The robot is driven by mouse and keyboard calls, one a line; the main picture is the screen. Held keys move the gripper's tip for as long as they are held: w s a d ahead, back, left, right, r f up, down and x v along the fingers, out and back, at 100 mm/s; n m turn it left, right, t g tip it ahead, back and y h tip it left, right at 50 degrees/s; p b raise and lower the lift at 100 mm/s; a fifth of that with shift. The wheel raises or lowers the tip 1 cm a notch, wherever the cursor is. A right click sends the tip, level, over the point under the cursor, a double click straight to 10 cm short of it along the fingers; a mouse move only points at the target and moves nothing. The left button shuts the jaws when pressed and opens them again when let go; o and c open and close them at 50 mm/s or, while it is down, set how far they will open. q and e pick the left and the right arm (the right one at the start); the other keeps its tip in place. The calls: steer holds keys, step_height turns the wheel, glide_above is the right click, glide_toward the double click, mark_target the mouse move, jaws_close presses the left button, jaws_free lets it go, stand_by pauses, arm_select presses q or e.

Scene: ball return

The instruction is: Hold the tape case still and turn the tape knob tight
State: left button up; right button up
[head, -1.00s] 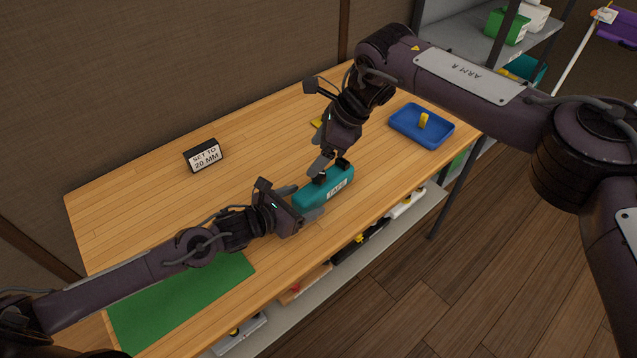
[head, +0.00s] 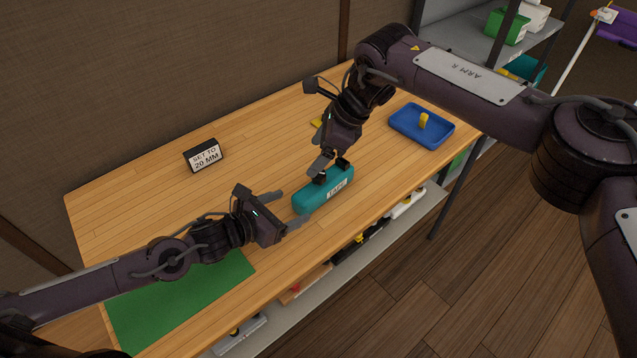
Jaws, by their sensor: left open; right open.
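The teal tape case (head: 312,201) lies on the wooden table, with a white label on its front side. A dark knob (head: 342,163) shows at the top of the case, partly hidden by my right gripper. My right gripper (head: 330,170) is open and sits over the top of the case at the knob; I cannot tell whether its fingers touch the knob. My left gripper (head: 292,209) is open and empty, just left of the case's left end, apart from it or barely at its edge.
A black sign reading "SET TO 20 MM" (head: 203,156) stands at the back left. A blue tray (head: 407,136) holds a yellow piece (head: 423,121). A green mat (head: 180,300) lies at the front left. A small yellow thing (head: 317,123) lies behind my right gripper.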

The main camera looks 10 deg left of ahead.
arm_select(q)
steer(key=shift+s+a+r, duration=0.1)
steer(key=shift+s, duration=0.15)
steer(key=o, duration=0.6)
steer(key=shift+c, duration=0.2)
steer(key=v, duration=1)
steer(key=shift+s+a, duration=0.2)
steer(key=shift+v, duration=0.75)
